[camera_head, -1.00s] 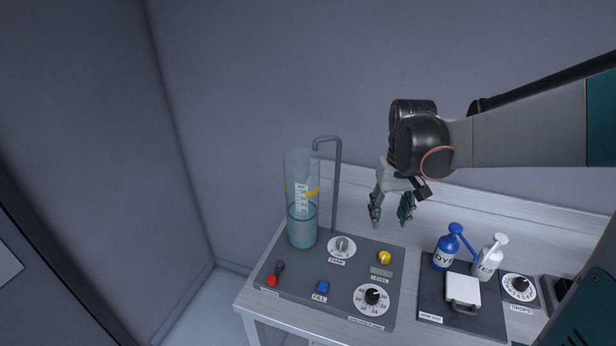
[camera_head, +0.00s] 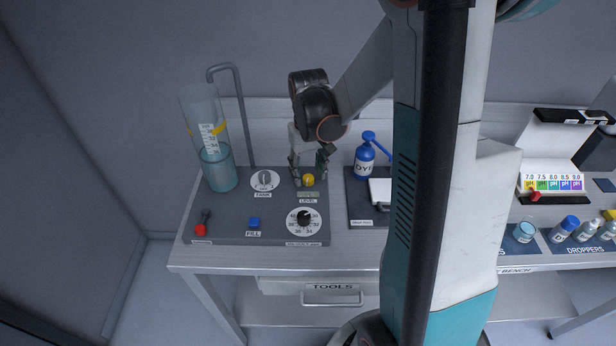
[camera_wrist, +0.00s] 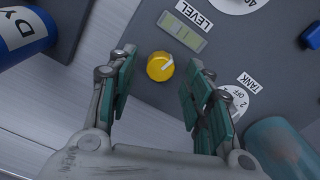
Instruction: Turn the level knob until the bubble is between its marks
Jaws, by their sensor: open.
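The level knob (camera_head: 308,180) is a yellow round knob on the grey panel. In the wrist view the knob (camera_wrist: 161,66) shows a pale pointer line toward the upper right. My gripper (camera_head: 309,172) is open just above and behind it. In the wrist view my gripper's fingers (camera_wrist: 158,72) stand on either side of the knob, apart from it. The level vial (camera_head: 308,195) is a small window by the LEVEL label. In the wrist view the vial (camera_wrist: 182,33) is pale green with marks; I cannot tell the bubble's place.
A tank selector (camera_head: 265,181) and a clear cylinder of water (camera_head: 219,170) stand left of the knob. A white numbered dial (camera_head: 304,221), a blue FILL button (camera_head: 254,222) and a red-tipped lever (camera_head: 201,228) are in front. A blue DYE bottle (camera_head: 364,162) stands to the right.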

